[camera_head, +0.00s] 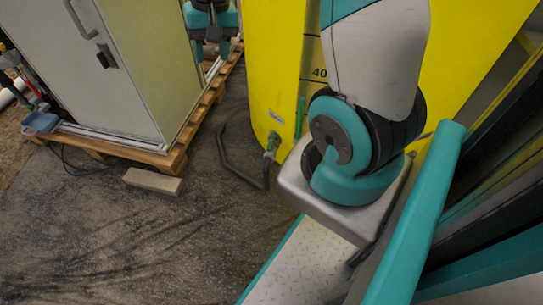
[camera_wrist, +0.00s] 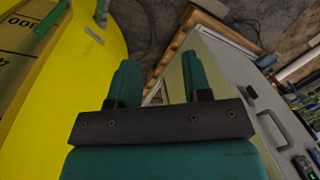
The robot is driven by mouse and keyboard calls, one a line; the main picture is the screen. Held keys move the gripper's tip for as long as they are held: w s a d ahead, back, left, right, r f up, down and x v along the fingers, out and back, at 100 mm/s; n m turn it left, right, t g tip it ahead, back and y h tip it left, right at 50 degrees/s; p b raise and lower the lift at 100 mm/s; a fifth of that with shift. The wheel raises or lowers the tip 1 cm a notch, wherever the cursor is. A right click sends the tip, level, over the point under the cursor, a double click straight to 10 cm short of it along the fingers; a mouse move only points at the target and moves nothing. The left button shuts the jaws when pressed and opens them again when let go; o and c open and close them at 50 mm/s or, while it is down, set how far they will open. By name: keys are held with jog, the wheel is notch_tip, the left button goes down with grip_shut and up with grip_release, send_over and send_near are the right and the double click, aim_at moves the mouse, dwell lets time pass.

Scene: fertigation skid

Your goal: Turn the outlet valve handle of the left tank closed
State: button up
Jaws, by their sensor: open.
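A yellow tank (camera_head: 272,60) with a level scale stands upright in the middle of the head view. Its outlet valve (camera_head: 271,146), small and green, sits low on the tank's left side, just above the ground. The handle is too small to read its angle. My gripper (camera_head: 211,46) is at the top, left of the tank and well apart from the valve, with its fingers downward. In the wrist view my gripper (camera_wrist: 160,82) has its two teal fingers spread with nothing between them. The yellow tank (camera_wrist: 85,75) fills the left there, and I cannot make out the valve surely.
A grey cabinet (camera_head: 125,60) stands on a wooden pallet (camera_head: 172,160) at the left; it also shows at the right of the wrist view (camera_wrist: 240,75). A black hose (camera_head: 236,171) lies by the valve. A block (camera_head: 152,181) lies on the ground. The front ground is clear.

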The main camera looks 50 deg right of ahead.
jog(key=d+f+m+b, duration=0.2)
jog(key=d+f+b, duration=0.35)
jog(key=f, duration=0.35)
jog(key=d+f+m+b, duration=0.2)
jog(key=d+f+b, duration=0.3)
jog(key=f, duration=0.4)
jog(key=m+g+h+b, duration=0.1)
jog(key=m+b, duration=0.2)
jog(key=b, duration=0.2)
send_over(272, 140)
notch_tip(272, 140, down, 10)
notch_tip(272, 140, down, 17)
jog(key=b, duration=0.9)
jog(key=shift+c, duration=0.4)
grip_shut()
jog(key=shift+r, duration=0.1)
